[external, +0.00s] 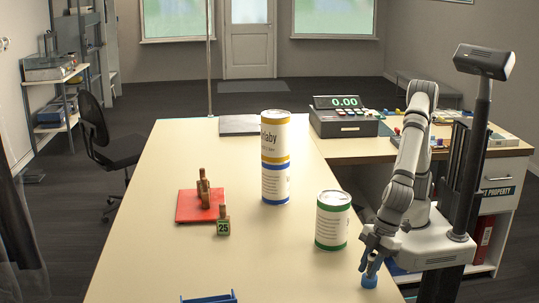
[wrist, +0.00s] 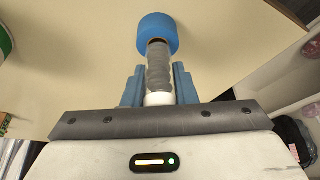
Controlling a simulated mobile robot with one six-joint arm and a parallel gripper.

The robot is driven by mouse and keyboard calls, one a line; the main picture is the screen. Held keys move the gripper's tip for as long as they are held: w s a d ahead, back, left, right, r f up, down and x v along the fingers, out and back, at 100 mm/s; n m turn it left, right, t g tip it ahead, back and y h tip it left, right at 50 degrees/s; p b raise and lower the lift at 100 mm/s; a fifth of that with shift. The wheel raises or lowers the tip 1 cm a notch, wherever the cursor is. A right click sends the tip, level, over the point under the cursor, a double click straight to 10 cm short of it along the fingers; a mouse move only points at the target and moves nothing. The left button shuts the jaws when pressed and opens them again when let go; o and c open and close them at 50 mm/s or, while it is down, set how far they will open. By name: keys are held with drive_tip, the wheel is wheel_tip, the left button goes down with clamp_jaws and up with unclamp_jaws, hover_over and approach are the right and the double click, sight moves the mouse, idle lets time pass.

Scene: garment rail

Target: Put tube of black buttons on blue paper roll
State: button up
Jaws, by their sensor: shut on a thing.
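The tube of black buttons (wrist: 159,68) is a slim grey, ribbed-looking tube with a white end. It sits between the blue fingers of my gripper (wrist: 158,90), which is shut on it. The blue paper roll (wrist: 158,28) is a short blue cylinder at the tube's far end in the wrist view. In the external view the blue roll (external: 369,281) stands on the table near its right front edge. My gripper (external: 373,256) is directly above it, pointing down. The tube's end meets or overlaps the roll in view; I cannot tell whether they touch.
A green-banded can (external: 332,222) stands just left of my gripper. Taller stacked cans (external: 275,160) stand farther back.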

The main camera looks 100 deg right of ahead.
drive_tip(key=shift+f, duration=0.25)
drive_tip(key=shift+f, duration=0.1)
drive_tip(key=shift+f+b, duration=0.15)
drive_tip(key=shift+b, duration=0.15)
drive_tip(key=o, duration=1)
drive_tip(key=shift+s+r+p, duration=0.1)
drive_tip(key=shift+r+p, duration=0.2)
drive_tip(key=shift+r, duration=0.35)
drive_tip(key=v, duration=1.1)
drive_tip(key=shift+s+d+b, duration=0.1)
drive_tip(key=shift+b, duration=0.2)
